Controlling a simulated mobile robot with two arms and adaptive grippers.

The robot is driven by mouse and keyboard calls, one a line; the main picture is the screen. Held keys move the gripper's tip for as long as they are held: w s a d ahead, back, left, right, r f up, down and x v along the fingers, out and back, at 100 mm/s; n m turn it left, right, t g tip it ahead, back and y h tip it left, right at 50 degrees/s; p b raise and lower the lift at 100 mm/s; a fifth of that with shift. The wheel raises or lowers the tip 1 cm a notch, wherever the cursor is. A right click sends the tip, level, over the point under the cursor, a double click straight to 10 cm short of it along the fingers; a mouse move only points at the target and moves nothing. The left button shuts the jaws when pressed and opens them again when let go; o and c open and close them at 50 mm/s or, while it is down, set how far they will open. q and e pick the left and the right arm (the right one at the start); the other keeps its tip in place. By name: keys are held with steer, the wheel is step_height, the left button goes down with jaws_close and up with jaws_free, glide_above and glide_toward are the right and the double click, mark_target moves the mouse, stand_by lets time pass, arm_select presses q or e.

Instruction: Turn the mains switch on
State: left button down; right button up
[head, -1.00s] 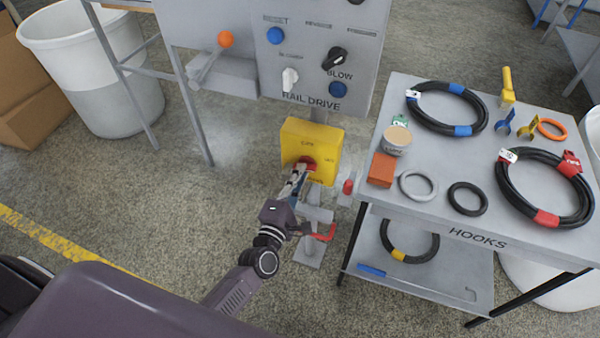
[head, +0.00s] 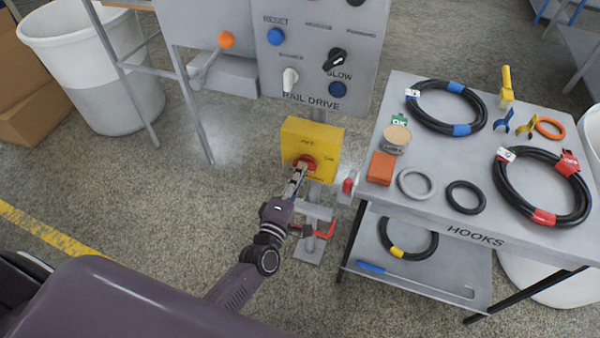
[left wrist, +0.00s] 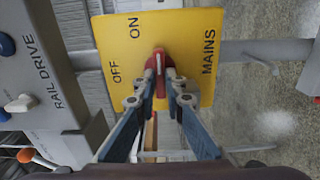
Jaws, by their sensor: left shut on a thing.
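The mains switch is a yellow box (head: 330,137) on a post below the grey rail drive panel. It has OFF and ON marks and a red knob (head: 305,161) on its face. My left gripper (head: 301,169) is shut on the red knob. In the left wrist view the two fingers (left wrist: 161,80) sit on either side of the red knob (left wrist: 160,58). There the knob's long side runs up the picture, roughly toward the ON mark on the yellow box (left wrist: 190,25). The fingers hide its lower part. My right gripper is not in view.
The grey panel (head: 300,65) with knobs and an orange-tipped lever (head: 226,40) stands above the switch. A hooks table (head: 425,220) with hose coils and small parts is close at right. A red-and-grey fitting (head: 348,186) sits between them. Open floor lies left.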

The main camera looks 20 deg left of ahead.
arm_select(q)
steer(key=c, duration=2)
jaws_free()
steer(key=s, duration=1.2)
steer(key=shift+a, duration=0.15)
steer(key=shift+f, duration=0.1)
